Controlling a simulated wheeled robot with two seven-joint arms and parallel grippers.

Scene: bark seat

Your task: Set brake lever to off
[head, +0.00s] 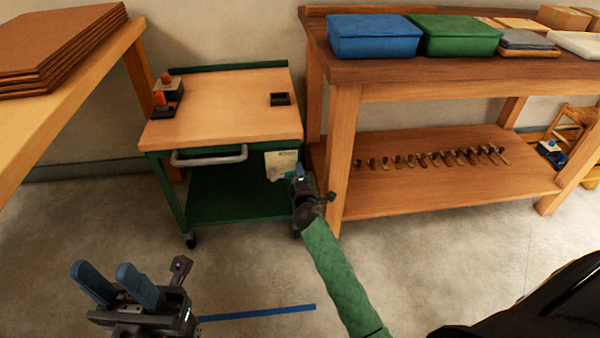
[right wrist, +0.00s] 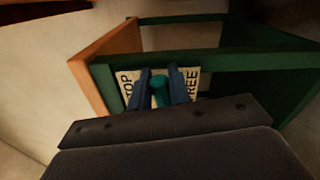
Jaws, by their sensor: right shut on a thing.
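The brake lever (right wrist: 158,92) is a teal, round-ended handle in front of a pale label plate (right wrist: 128,88) on the green cart (head: 225,197). In the right wrist view the plate reads "TOP" on the left, partly covered, and "REE" on the right. The lever stands between these words. My right gripper (right wrist: 160,88) is shut on the lever, one blue finger on each side. In the head view my right gripper (head: 298,172) is at the cart's front right corner, beside the plate (head: 281,164). My left gripper (head: 104,272) is open and empty above the floor at lower left.
The cart has a wooden top (head: 220,100), a grey handle (head: 210,157) and casters. A workbench (head: 450,68) with a lower shelf stands close on its right, its leg near my right gripper. Another table (head: 30,125) is at left. The floor before the cart is clear except blue tape (head: 260,312).

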